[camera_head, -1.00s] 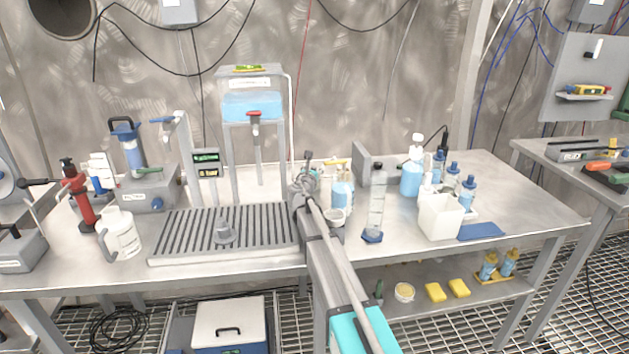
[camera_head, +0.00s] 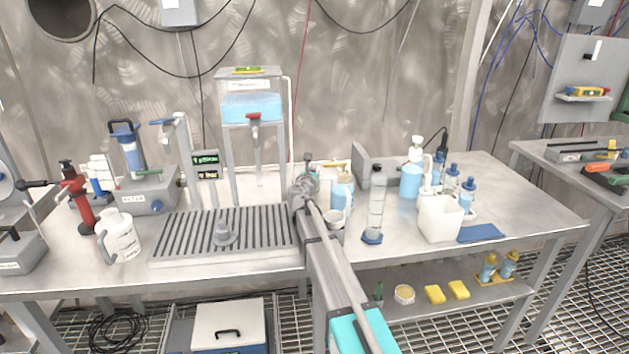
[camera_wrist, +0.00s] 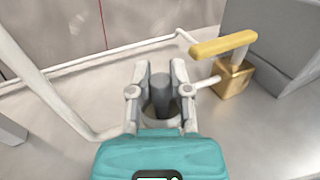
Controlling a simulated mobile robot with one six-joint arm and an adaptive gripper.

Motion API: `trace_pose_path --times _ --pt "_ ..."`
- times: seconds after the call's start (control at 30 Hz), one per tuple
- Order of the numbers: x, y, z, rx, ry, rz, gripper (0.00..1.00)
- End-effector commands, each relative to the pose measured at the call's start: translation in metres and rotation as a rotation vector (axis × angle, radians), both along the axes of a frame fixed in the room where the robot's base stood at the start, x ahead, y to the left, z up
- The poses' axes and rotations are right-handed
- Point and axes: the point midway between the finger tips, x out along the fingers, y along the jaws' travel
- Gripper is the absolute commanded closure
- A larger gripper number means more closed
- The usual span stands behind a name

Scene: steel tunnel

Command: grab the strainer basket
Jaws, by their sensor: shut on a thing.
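In the wrist view, my gripper (camera_wrist: 161,82) is shut on a dark grey upright cylinder, which I take to be the strainer basket (camera_wrist: 160,92). One finger is on each side of it. Its lower end meets a dark round opening, partly hidden by the fingers and the teal gripper body; I cannot tell how deep it sits. A short pale pipe runs from there to a brass valve (camera_wrist: 233,80) with a yellow handle. In the head view my gripper (camera_head: 307,165) is at the back of the bench, and my arm hides the basket.
A blue-liquid tank (camera_head: 252,107) stands behind. A graduated cylinder (camera_head: 376,210), a white container (camera_head: 438,218) and several bottles stand to the right.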

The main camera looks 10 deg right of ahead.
Motion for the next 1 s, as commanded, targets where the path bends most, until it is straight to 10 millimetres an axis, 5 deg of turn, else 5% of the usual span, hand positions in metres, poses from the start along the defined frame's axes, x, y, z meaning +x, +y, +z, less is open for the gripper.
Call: trace_pose_path --times 0.47,1.0 --pt "0.000 0.001 0.012 0.000 0.000 0.001 1.00" --pt "0.000 0.001 0.065 0.000 0.000 0.001 1.00"
